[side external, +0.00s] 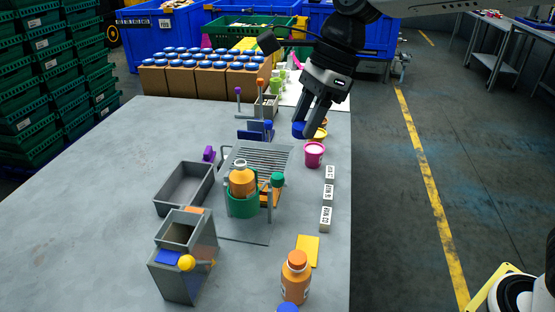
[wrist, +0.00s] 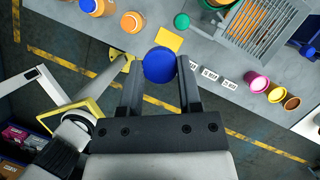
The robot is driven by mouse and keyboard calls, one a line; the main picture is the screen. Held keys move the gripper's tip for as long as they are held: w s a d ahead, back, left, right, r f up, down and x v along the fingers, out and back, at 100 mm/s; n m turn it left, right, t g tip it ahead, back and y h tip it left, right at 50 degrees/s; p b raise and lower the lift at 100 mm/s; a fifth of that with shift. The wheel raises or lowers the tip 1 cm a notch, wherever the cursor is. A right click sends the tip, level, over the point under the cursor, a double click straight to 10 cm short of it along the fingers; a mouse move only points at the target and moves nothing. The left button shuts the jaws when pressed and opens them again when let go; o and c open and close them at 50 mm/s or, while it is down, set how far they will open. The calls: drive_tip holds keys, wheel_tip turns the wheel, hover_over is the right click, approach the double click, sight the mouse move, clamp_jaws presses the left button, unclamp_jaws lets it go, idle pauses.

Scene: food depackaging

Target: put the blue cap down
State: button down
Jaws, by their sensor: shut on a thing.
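My gripper (side external: 307,132) is shut on the blue cap (side external: 299,129) and holds it above the right side of the table, near the colored cups. In the wrist view the blue cap (wrist: 160,64) is seen face on between the two fingers (wrist: 161,85). The fingers hide part of the cap in the side view. An orange bottle (side external: 295,277) stands upright at the table's front, beside a flat yellow card (side external: 307,251). Another orange bottle (side external: 242,183) sits in a green holder on the metal stand.
A pink cup (side external: 315,154) stands below the gripper, near white labeled blocks (side external: 329,191) along the right table edge. A grey tray (side external: 184,188) and a metal box (side external: 183,255) stand left of the rack (side external: 262,155). The table's left part is clear.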

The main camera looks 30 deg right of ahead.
drive_tip(key=shift+f, duration=0.1)
drive_tip(key=s+d+f, duration=0.3)
drive_tip(key=s+f, duration=0.3)
drive_tip(key=f, duration=0.3)
drive_tip(key=s+d+f+n, duration=0.1)
drive_tip(key=s+d+f, duration=0.3)
drive_tip(key=s+f, duration=0.3)
wheel_tip(320, 180, down, 2)
drive_tip(key=shift+s+d+f, duration=0.15)
drive_tip(key=shift+g, duration=0.3)
drive_tip(key=w+a+f, duration=0.1)
drive_tip(key=w+f, duration=0.1)
drive_tip(key=w, duration=0.2)
drive_tip(key=w+a+f, duration=0.1)
drive_tip(key=w+f, duration=0.2)
drive_tip(key=w, duration=0.1)
drive_tip(key=w+a+f, duration=0.1)
drive_tip(key=w+f, duration=0.2)
drive_tip(key=w, duration=0.1)
drive_tip(key=shift+a+f, duration=0.2)
drive_tip(key=shift+a, duration=0.1)
drive_tip(key=shift+w+a+f, duration=0.1)
drive_tip(key=shift+w+f, duration=0.35)
